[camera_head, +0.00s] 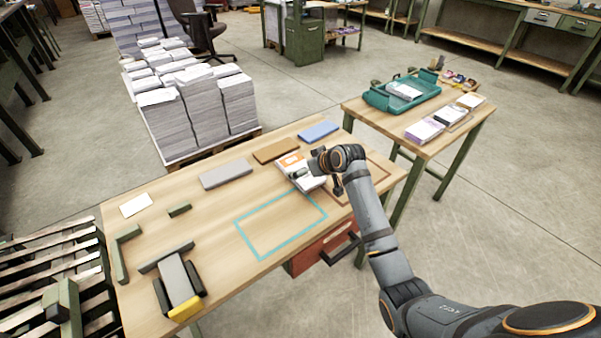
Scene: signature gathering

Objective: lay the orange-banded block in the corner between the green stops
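The orange-banded block (291,161), white with an orange band at its far end, lies near the table's right part, in line with other blocks. A dark green L-shaped stop (121,258) and a short green stop (180,210) stand at the table's left, with bare wood between them. My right gripper (327,178) is at the block's right side, partly covering it. Whether its fingers touch or grip the block cannot be told. My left gripper is out of view.
A grey block (226,174), brown block (276,150) and blue block (318,131) line the far edge. A white card (136,205) lies left. A yellow-ended grey device (176,281) stands front left. A cyan outline (244,238) encloses bare wood. A side table (431,146) holds a teal tray (376,99).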

